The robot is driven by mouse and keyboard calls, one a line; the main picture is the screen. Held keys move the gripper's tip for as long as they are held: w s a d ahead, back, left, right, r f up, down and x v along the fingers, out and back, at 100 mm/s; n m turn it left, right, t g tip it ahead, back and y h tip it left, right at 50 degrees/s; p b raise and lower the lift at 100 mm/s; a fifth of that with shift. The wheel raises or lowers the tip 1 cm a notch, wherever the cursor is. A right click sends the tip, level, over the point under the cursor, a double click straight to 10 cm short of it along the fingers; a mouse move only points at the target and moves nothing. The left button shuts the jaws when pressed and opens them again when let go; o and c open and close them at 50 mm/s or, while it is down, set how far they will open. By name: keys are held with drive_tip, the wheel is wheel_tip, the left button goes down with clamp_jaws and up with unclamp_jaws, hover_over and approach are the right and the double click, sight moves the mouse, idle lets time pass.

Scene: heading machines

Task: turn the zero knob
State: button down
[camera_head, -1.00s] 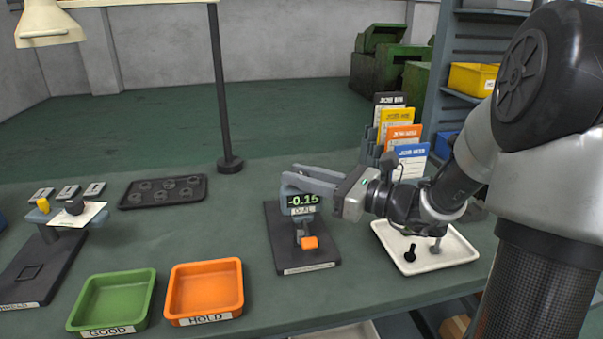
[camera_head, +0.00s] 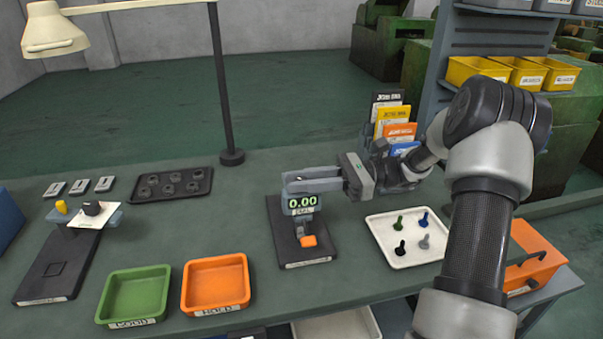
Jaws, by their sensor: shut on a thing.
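A gauge (camera_head: 302,203) with a lit green display stands on a dark base plate (camera_head: 284,243) near the middle of the bench. The display reads 0.00. An orange part (camera_head: 308,241) sits low on its front. My gripper (camera_head: 290,183) reaches in from the right with its fingers level across the top of the gauge. The fingers are shut on the zero knob, which they hide.
A white tray (camera_head: 376,246) with several small coloured pins lies to the right, below my arm. Green (camera_head: 137,318) and orange (camera_head: 215,309) bins stand front left. A lamp post (camera_head: 223,100) rises behind. Card holders (camera_head: 390,112) stand close behind my wrist.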

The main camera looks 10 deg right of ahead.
drive_tip(key=shift+n+g, duration=0.3)
drive_tip(key=shift+g, duration=0.2)
drive_tip(key=c, duration=1.5)
unclamp_jaws()
drive_tip(key=shift+c, duration=0.2)
drive_tip(key=shift+d, duration=0.1)
drive_tip(key=d+p, duration=0.1)
drive_tip(key=d, duration=1.6)
